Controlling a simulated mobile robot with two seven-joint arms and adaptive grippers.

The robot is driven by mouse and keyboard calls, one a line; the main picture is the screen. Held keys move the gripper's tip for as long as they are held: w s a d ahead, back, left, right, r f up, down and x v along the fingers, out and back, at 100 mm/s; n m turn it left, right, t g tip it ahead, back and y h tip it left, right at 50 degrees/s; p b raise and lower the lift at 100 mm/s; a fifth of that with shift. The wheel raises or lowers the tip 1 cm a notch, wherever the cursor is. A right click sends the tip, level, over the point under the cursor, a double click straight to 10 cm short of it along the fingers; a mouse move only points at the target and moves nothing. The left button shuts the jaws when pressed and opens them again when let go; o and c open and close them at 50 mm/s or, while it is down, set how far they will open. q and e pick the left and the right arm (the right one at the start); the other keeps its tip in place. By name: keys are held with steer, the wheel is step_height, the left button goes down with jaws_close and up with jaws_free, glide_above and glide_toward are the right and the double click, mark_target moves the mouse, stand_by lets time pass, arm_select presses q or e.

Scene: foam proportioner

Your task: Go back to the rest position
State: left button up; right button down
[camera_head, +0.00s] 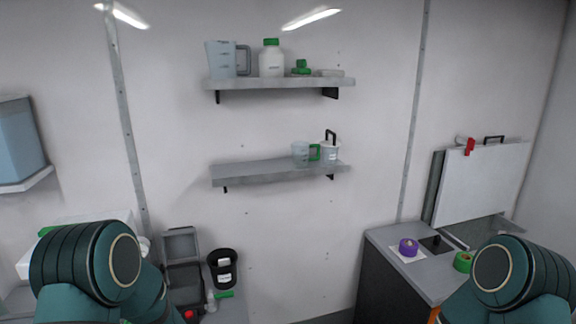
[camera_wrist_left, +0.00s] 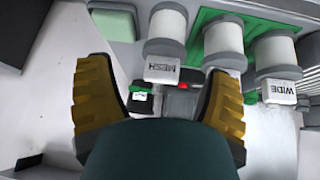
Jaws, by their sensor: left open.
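My left gripper (camera_wrist_left: 160,78) shows in the left wrist view with its two yellow ridged fingers spread wide. It is open and nothing sits between the fingertips. In the head view my two teal arms rise at the lower left and lower right, and both grippers are out of that picture.
Two grey wall shelves, an upper one (camera_head: 280,83) and a lower one (camera_head: 245,173), hold jugs and bottles. A counter at right holds a purple roll (camera_head: 408,247) and a green roll (camera_head: 463,262).

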arm_select(q)
steer(key=s+d+f+n+g+h, duration=0.1)
steer(key=s+d+f+g+h, duration=0.25)
steer(key=s, duration=0.85)
steer(key=s+d+f+g+h, duration=0.1)
steer(key=s+d+f+g, duration=0.25)
steer(key=s+f, duration=0.65)
steer(key=w+d+f+b, duration=0.1)
steer(key=b, duration=0.2)
steer(key=w+d+f+m+t+b, duration=0.1)
steer(key=b, duration=0.3)
steer(key=w+d+f+t+b, duration=0.1)
steer(key=w+b, duration=0.1)
steer(key=b, duration=0.2)
steer(key=shift+w+m, duration=0.1)
steer(key=shift+m, duration=0.2)
